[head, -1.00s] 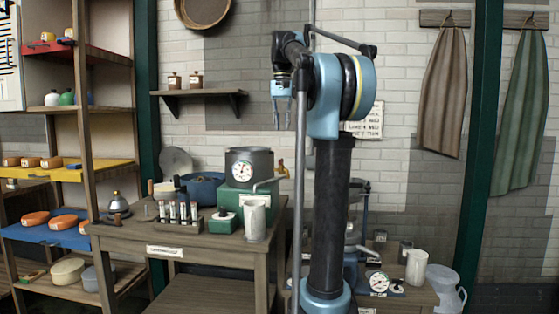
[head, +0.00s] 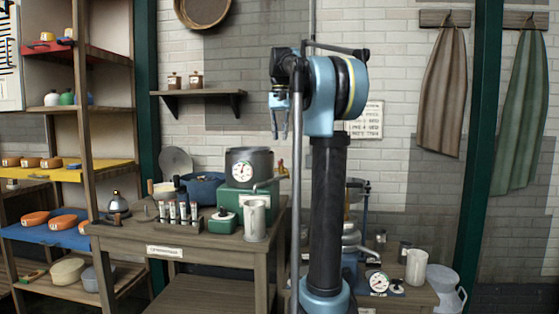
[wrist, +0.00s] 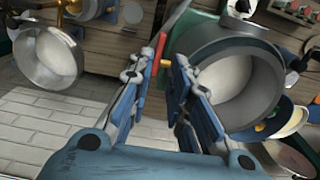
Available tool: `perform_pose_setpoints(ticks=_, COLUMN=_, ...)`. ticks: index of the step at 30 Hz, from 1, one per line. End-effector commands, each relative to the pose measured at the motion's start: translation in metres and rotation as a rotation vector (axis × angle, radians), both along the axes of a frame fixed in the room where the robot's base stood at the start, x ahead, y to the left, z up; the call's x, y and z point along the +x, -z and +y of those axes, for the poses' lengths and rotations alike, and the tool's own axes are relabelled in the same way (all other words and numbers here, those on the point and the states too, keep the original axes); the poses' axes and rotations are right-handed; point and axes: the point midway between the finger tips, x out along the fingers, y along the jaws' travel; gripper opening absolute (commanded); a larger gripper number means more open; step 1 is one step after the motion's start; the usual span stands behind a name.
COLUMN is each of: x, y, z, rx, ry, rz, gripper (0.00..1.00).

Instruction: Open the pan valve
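The grey pan (head: 249,166) with a white dial stands on a green box on the wooden bench. Its small valve with a red handle (head: 281,163) is at the pan's right side in the head view. In the wrist view the pan (wrist: 238,75) is right of centre, and the red handle (wrist: 161,46) shows beyond the fingertips, between them in the picture. My gripper (head: 280,136) hangs fingers-down above the valve, apart from it. In the wrist view my gripper (wrist: 164,65) is open, with nothing between its fingers.
A wall shelf (head: 198,94) with two jars is left of my gripper. My arm column hides part of the lower table at right.

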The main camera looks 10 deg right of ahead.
Motion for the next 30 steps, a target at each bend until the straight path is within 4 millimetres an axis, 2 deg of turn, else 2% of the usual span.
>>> perform_pose_setpoints(ticks=9, x=0.0, y=0.055, z=0.0, rx=0.0, ry=0.0, rz=0.0, gripper=0.18)
perform_pose_setpoints(ticks=15, x=0.0, y=0.081, z=0.0, rx=0.0, ry=0.0, rz=0.0, gripper=0.18)
perform_pose_setpoints(ticks=21, x=0.0, y=0.092, z=0.0, rx=0.0, ry=0.0, rz=0.0, gripper=0.18)
perform_pose_setpoints(ticks=30, x=0.0, y=0.094, z=0.0, rx=0.0, ry=0.0, rz=0.0, gripper=0.18)
